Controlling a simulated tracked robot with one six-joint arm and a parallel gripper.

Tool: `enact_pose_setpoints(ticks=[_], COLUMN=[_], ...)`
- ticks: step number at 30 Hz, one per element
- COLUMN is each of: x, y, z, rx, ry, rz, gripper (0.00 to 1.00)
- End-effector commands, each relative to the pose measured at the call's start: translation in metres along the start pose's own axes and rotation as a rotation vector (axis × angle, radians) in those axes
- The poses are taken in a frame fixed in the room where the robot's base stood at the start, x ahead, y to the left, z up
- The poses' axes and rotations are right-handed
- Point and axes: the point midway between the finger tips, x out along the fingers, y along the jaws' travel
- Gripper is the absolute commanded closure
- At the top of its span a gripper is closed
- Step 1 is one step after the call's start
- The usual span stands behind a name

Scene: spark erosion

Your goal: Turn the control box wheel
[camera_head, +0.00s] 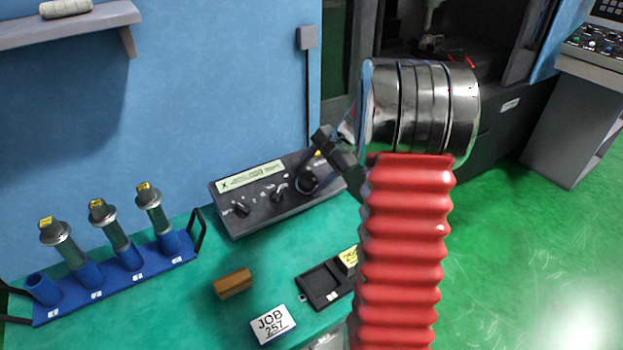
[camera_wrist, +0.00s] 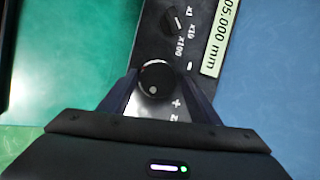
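The black control box (camera_head: 275,192) stands on the green bench top against the blue wall. It has a pale display strip (camera_head: 250,176) and several knobs. Its round black wheel (camera_wrist: 157,80) has a small pale dot near its lower edge, with plus and minus marks beside it. The wheel also shows in the head view (camera_head: 307,182), partly hidden by my gripper (camera_head: 318,167). In the wrist view my gripper (camera_wrist: 158,78) has one finger on each side of the wheel. The fingers look spread, with narrow gaps; contact is hard to tell.
A blue rack (camera_head: 118,285) with several yellow-tagged holders is at left. A brown block (camera_head: 232,283), a JOB 257 card (camera_head: 273,325) and a black tray (camera_head: 325,284) lie in front of the box. The machine (camera_head: 500,125) is at right.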

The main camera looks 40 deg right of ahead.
Motion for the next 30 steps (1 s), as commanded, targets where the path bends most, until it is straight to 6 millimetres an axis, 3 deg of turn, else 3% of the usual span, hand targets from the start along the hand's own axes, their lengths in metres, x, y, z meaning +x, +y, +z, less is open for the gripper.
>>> enact_pose_setpoints(ticks=[14, 20, 30], x=[-0.005, -0.029, -0.088], y=[0.002, 0.002, 0.002], z=[-0.001, -0.001, -0.001], rx=[0.002, 0.003, 0.001], ry=[0.000, 0.001, 0.002], rz=[0.003, 0.002, 0.001], gripper=[0.39, 0.39, 0.39])
